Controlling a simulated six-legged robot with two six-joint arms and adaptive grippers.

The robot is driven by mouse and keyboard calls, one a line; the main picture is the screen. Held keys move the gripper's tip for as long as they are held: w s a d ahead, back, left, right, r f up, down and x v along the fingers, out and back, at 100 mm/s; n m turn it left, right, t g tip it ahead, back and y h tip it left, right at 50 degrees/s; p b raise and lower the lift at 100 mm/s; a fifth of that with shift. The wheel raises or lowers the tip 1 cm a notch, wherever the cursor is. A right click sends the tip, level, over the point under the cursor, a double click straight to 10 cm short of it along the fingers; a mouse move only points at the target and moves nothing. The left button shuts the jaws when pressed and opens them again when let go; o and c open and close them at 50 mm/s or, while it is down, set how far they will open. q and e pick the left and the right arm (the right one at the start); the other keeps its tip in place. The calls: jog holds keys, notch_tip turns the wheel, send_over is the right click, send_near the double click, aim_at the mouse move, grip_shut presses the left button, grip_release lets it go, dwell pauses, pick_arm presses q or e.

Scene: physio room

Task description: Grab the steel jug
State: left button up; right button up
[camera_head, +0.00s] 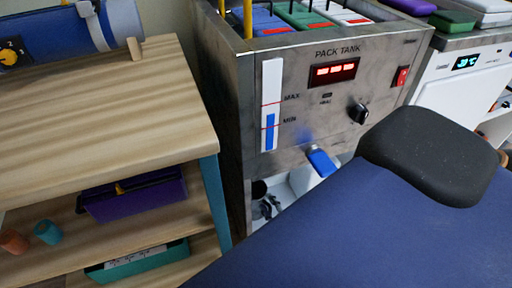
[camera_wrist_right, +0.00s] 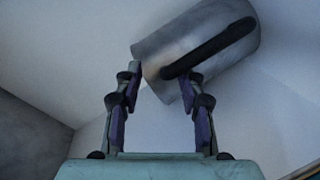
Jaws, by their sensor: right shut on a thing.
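The steel jug (camera_wrist_right: 212,38), a grey metal vessel with a black handle (camera_wrist_right: 210,48), shows tilted at the top of the right wrist view. My right gripper (camera_wrist_right: 162,78) has its two fingers on either side of the jug's near end and is shut on it. In the head view, small dark parts of my right gripper (camera_head: 268,207) show in the opening under the pack tank. I cannot make out the jug there. My left gripper is in neither view.
The pack tank (camera_head: 388,75) stands above that opening, with a blue-handled tap (camera_head: 321,162) on its front. A blue padded couch (camera_head: 350,235) with a black headrest (camera_head: 430,150) fills the lower right. A wooden shelf unit (camera_head: 100,115) stands at left.

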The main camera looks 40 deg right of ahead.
jog(key=shift+s+a+f, duration=0.25)
jog(key=shift+f, duration=0.2)
grip_shut()
jog(key=shift+d, duration=0.1)
jog(key=shift+r, duration=0.1)
